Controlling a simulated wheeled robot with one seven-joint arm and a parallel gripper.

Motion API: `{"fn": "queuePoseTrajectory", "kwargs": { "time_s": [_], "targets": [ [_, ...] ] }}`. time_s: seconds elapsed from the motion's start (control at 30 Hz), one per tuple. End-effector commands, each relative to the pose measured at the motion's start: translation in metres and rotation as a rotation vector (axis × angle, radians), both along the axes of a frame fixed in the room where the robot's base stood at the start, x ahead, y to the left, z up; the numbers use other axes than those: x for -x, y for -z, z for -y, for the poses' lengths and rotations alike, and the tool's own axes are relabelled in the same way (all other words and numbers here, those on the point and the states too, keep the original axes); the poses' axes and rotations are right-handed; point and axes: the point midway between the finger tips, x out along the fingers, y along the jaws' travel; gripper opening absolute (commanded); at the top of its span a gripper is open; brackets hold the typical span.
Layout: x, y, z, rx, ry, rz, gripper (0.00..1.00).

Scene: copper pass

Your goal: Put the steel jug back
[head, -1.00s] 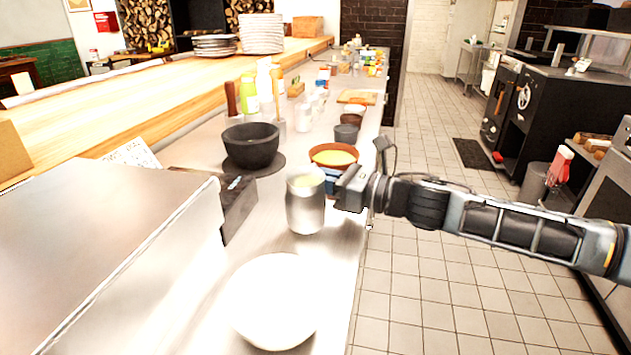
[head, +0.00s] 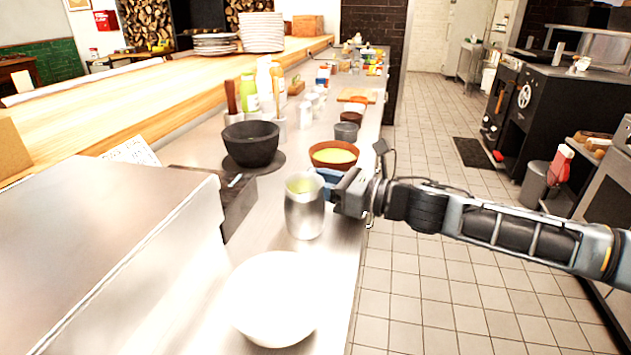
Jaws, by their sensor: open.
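The steel jug (head: 304,214) stands upright on the steel counter (head: 337,262), with something pale yellow-green showing inside its mouth. My gripper (head: 325,180) reaches in from the right and is open at the jug's right, far side. Its blue finger parts show just behind the jug's rim. The jug hides part of the fingers, so I cannot tell whether they touch it.
A white bowl (head: 274,300) stands nearer on the counter. A dark mortar (head: 250,145) is behind left, and a brown bowl of yellow food (head: 333,155) is just behind my gripper. A steel box (head: 100,240) fills the left. Tiled floor lies right.

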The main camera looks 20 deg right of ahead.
Motion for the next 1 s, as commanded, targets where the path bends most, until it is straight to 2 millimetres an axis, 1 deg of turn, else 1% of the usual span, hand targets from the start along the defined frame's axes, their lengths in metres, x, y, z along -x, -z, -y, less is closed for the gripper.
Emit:
{"fn": "queuePoseTrajectory", "kwargs": {
  "time_s": [0.13,0.23,0.5,0.7,0.83,1.0],
  "targets": [
    [0.000,-0.005,0.000,-0.001,0.000,-0.001,0.41],
    [0.010,-0.002,0.011,0.001,0.002,0.002,0.41],
    [0.049,-0.002,0.048,0.001,0.004,0.002,0.41],
    [0.074,-0.002,0.070,-0.001,0.003,0.001,0.41],
    [0.083,-0.003,0.078,0.000,0.002,0.001,0.41],
    [0.088,-0.003,0.082,0.000,0.000,0.000,0.41]
  ]
}}
